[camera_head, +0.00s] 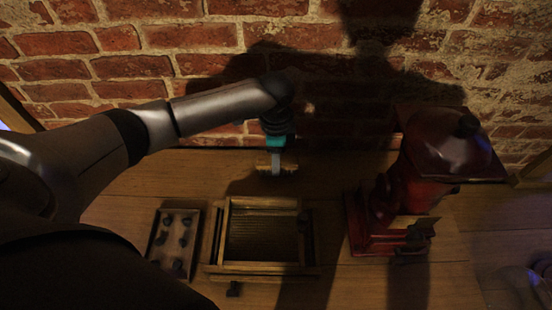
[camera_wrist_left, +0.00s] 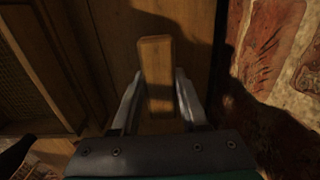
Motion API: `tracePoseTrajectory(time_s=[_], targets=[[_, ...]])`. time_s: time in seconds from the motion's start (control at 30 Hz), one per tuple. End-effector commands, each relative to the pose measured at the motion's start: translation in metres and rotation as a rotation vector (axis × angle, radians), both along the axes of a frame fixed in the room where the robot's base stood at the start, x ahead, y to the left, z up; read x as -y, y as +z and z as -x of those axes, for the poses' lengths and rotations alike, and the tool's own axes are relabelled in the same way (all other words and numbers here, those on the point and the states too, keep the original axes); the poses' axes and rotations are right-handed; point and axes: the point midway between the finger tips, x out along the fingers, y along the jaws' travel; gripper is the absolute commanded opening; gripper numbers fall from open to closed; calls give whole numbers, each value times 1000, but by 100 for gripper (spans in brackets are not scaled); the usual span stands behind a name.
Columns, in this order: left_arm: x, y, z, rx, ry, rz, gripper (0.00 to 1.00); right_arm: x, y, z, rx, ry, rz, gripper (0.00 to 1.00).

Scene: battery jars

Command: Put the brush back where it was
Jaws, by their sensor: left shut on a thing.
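The brush shows as a plain light-brown wooden block (camera_wrist_left: 156,62) in the left wrist view, lying between the two fingers of my left gripper (camera_wrist_left: 158,95). In the head view my left gripper (camera_head: 276,163) points down near the brick wall, behind the wooden frame. It is shut on the brush (camera_head: 288,168), of which only a small pale-brown part shows there. The bristles cannot be made out. Whether the brush touches the table is unclear in the shadow. My right gripper is not in view.
A wooden frame with a ribbed panel (camera_head: 223,236) lies in front of the gripper. Left of it is a small tray (camera_head: 153,243) with several dark pieces. A red machine (camera_head: 440,150) stands on the right. The brick wall (camera_head: 140,66) is close behind. Bare table lies between frame and wall.

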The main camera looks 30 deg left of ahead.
Motion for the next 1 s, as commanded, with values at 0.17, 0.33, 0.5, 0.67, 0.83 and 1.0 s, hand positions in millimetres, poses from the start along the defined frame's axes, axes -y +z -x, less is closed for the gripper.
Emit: tracePoseTrajectory(time_s=[0.17, 0.33, 0.5, 0.67, 0.83, 1.0], targets=[[0, -3, 0, 0, 0, 0, 49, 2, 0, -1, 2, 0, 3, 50], [0, -3, 0, 0, 0, 0, 68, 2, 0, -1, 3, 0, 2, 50], [0, -3, 0, 0, 1, 0, 74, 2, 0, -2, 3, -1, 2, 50], [0, -1, 0, 1, 1, 0, 74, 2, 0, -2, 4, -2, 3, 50], [-1, 18, -1, 3, 1, 0, 74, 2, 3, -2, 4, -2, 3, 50], [0, 55, -1, 4, 0, 0, 74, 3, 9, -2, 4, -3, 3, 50]])
